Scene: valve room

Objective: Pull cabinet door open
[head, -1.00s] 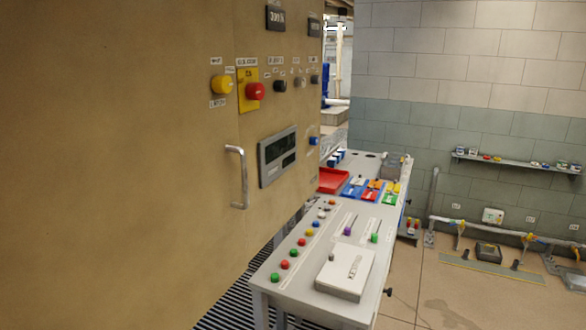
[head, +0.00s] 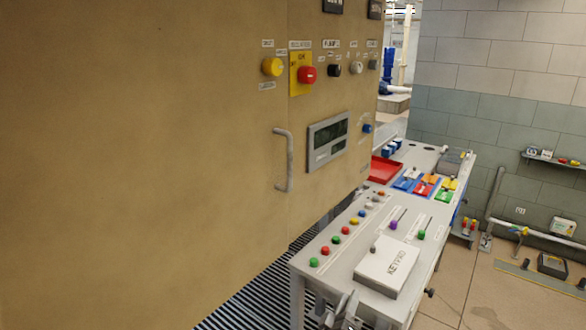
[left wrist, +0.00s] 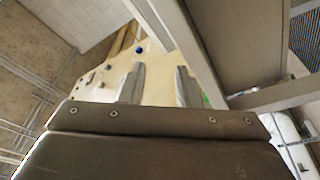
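The tan cabinet door (head: 140,160) fills the left of the head view and looks closed. Its upright grey bar handle (head: 284,160) stands near the door's right edge, with nothing gripping it. My left gripper (head: 337,308) shows at the bottom of the head view, below and right of the handle, apart from it. In the left wrist view the two fingers of my left gripper (left wrist: 160,75) are spread with nothing between them. Behind them is a tan panel (left wrist: 158,62) with a blue button (left wrist: 138,50). I cannot make out the handle there. My right gripper is out of view.
A grey console table (head: 350,222) with coloured buttons, a keypad box (head: 388,267) and a red tray (head: 384,170) stands right of the cabinet, close to my left gripper. Dark floor grating (head: 255,300) lies below the door. Open floor (head: 480,295) is at the right.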

